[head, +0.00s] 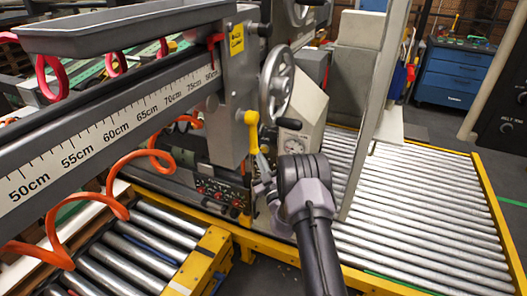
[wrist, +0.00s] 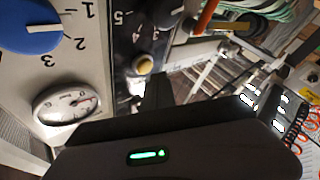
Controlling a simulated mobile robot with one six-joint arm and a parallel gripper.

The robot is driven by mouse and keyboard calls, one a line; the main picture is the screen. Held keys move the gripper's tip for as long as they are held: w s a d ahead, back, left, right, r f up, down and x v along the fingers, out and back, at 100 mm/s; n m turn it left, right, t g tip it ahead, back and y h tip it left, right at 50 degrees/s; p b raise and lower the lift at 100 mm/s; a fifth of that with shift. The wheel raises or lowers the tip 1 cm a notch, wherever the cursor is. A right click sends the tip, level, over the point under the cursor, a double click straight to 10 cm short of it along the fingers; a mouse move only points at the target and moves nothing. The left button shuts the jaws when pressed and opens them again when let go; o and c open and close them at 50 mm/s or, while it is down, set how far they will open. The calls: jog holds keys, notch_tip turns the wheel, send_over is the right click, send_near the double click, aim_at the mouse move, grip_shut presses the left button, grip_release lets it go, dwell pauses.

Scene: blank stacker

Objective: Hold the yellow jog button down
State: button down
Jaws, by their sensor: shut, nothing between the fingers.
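The yellow jog button (wrist: 145,64) shows in the wrist view as a small round cap on a dark panel (wrist: 126,42). My gripper (wrist: 158,90) is shut and empty, with its dark fingers pointing toward the panel just below the button in the picture. I cannot tell whether the fingertips touch the button or whether it is pressed in. In the head view my gripper (head: 262,184) is beside the lower control panel (head: 222,192), which carries several red controls. I cannot make out the yellow button there.
A blue knob (wrist: 30,27) and a round gauge (wrist: 66,103) sit left of the button in the wrist view. In the head view, a yellow lever (head: 252,132) and a handwheel (head: 277,84) are above my gripper. Roller conveyors (head: 425,215) lie on both sides.

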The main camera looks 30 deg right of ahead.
dwell(0.4)
jog(key=shift+w+d, duration=0.25)
jog(key=shift+d, duration=0.1)
jog(key=shift+w+d, duration=0.3)
jog(key=shift+d, duration=0.1)
dwell(0.7)
dwell(2.8)
jog(key=shift+s+a+p, duration=0.3)
jog(key=shift+s+a, duration=0.3)
jog(key=shift+a, duration=0.1)
jog(key=s+a, duration=0.1)
jog(key=a, duration=0.1)
jog(key=s+a+p, duration=0.1)
jog(key=s+a, duration=0.1)
dwell(0.6)
